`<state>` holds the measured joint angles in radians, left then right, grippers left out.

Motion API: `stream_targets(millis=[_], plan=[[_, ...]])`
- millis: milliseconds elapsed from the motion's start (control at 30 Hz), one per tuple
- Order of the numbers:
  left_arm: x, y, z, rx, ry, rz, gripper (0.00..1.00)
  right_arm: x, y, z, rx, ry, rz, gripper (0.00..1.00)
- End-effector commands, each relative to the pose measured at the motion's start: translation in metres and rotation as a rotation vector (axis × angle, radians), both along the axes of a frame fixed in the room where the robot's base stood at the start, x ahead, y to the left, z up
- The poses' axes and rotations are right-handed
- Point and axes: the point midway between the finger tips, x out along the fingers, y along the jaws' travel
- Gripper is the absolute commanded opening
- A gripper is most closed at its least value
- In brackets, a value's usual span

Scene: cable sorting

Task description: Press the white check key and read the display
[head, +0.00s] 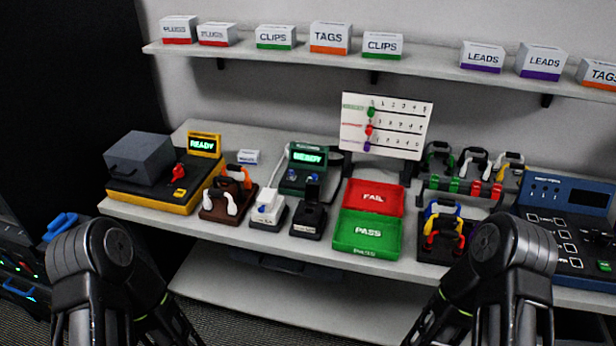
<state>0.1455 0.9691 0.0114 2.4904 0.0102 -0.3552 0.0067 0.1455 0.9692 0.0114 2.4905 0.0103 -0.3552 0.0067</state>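Several displays show in the head view. The yellow tester (150,194) at the left has a lit display (203,144) reading READY. The green tester (303,178) in the middle has a lit display (309,156) that seems to read READY. The blue console (540,205) at the right has a dark, blank-looking screen (587,197) and several white-outlined squares on its face. I cannot tell which part is the white check key. My two arms come in at the bottom, left and right. Neither gripper's fingertips show.
Red FAIL tray (373,197) and green PASS tray (367,233) sit mid-bench. Cable holders stand around them, with a brown one (228,200) at the left. A white chart board (385,124) stands behind. Labelled boxes line the shelf (290,55) above.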

Motion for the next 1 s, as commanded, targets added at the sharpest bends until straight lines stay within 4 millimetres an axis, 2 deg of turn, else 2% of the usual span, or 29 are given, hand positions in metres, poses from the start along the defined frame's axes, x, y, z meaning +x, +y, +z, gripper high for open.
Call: stream_targets(millis=[367,1000], plan=[[0.0,0.0,0.0,0.0,0.0,0.0,0.38,0.0,0.0,0.0,0.0,0.0,0.0,0.64],[0.0,0.0,0.0,0.0,0.0,0.0,0.38,0.0,0.0,0.0,0.0,0.0,0.0,0.13]])
